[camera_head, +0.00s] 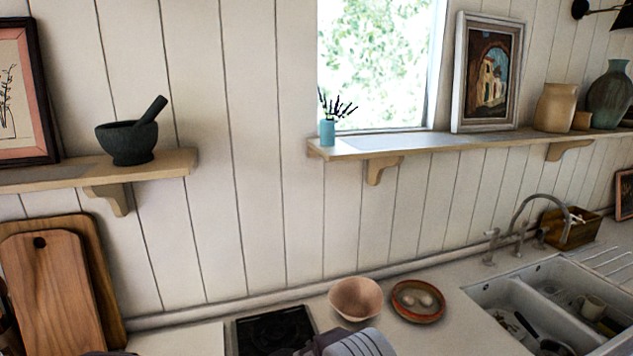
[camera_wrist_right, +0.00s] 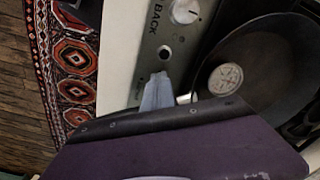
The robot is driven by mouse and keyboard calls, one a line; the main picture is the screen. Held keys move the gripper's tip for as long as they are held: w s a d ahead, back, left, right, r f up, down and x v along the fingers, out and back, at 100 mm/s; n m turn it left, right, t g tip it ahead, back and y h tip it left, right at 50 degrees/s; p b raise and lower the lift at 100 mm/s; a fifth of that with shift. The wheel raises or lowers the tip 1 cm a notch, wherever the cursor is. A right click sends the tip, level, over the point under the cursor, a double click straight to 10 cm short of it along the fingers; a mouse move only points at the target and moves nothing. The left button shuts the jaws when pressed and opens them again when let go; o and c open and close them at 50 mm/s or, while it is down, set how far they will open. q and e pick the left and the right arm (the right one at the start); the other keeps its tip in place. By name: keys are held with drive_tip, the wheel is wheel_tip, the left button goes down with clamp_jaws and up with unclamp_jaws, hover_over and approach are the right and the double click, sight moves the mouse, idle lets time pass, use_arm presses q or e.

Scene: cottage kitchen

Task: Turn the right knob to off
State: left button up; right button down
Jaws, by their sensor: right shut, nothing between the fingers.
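A small dark round part (camera_wrist_right: 165,53) is set in the panel below the knob. My right gripper (camera_wrist_right: 158,88) is shut and empty, its fingertips close to this dark part and apart from the knob. I cannot tell whether the fingertips touch the panel. The knobs are not seen in the head view. My left gripper is not in view.
A dark pan (camera_wrist_right: 270,60) stands on the stove beside the panel. A patterned rug (camera_wrist_right: 72,55) lies on the wooden floor. In the head view, the dark stove top (camera_head: 272,331) is beside a pink bowl (camera_head: 356,298), a dish of eggs (camera_head: 418,312) and the sink (camera_head: 500,298).

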idle(0.5)
drive_tip(key=shift+a, duration=0.25)
wheel_tip(320, 180, up, 6)
drive_tip(key=p, duration=0.3)
drive_tip(key=shift+p, duration=0.35)
drive_tip(key=shift+s, duration=0.1)
